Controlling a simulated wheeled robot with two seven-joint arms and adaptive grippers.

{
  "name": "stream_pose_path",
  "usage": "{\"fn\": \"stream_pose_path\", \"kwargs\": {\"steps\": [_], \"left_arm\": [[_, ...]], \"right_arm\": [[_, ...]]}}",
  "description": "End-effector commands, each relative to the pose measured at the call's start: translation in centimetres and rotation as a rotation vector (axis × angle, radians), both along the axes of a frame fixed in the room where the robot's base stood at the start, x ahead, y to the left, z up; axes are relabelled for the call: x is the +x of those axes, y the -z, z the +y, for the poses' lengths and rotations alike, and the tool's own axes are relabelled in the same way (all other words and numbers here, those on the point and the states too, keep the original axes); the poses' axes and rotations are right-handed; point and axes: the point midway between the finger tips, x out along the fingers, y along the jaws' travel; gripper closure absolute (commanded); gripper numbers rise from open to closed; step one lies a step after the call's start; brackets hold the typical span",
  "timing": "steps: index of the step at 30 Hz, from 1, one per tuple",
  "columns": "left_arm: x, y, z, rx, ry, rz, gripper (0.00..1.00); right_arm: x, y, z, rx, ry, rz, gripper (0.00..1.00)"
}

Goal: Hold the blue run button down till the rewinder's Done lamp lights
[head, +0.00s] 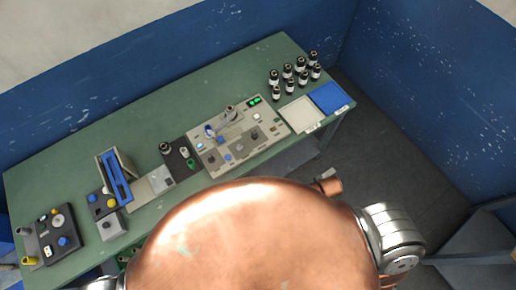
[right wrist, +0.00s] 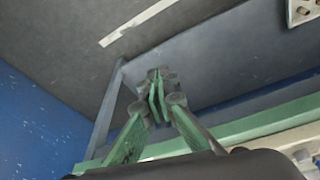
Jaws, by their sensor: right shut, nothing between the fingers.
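A light grey machine panel (head: 240,139) sits mid-table in the head view, with a lit green display (head: 254,100). A blue button (head: 227,157) is near its front edge, and another blue part (head: 209,131) is at its left. A dark control box (head: 54,236) at the far left also has a blue button (head: 63,241). I cannot tell which is the run button or which lamp is Done. My right gripper (right wrist: 156,95) has green fingers closed together, empty, away from any button; it is hidden in the head view. My left gripper does not show clearly.
Several dark bottles (head: 288,72) stand at the table's right, behind a white tray (head: 301,114) and a blue tray (head: 330,97). A blue-railed holder (head: 115,178) stands at left. Blue walls (head: 120,70) enclose the back and right. My copper body covers the table's front.

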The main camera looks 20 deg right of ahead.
Motion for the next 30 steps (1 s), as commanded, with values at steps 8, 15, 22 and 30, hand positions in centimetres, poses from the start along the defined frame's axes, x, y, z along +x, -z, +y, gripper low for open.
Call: {"fn": "stream_pose_path", "kwargs": {"steps": [8,15,22,30], "left_arm": [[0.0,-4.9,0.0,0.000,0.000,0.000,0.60],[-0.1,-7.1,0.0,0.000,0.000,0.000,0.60],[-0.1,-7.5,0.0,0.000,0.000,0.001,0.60],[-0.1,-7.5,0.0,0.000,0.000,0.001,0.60]], "right_arm": [[1.4,-13.6,0.8,-0.006,-0.032,-0.058,1.00],[6.3,-18.5,5.6,-0.007,-0.207,-0.150,1.00],[13.2,-17.2,13.3,-0.027,-0.467,-0.262,1.00],[21.5,-14.5,26.5,-0.114,-0.890,-0.448,1.00]]}}
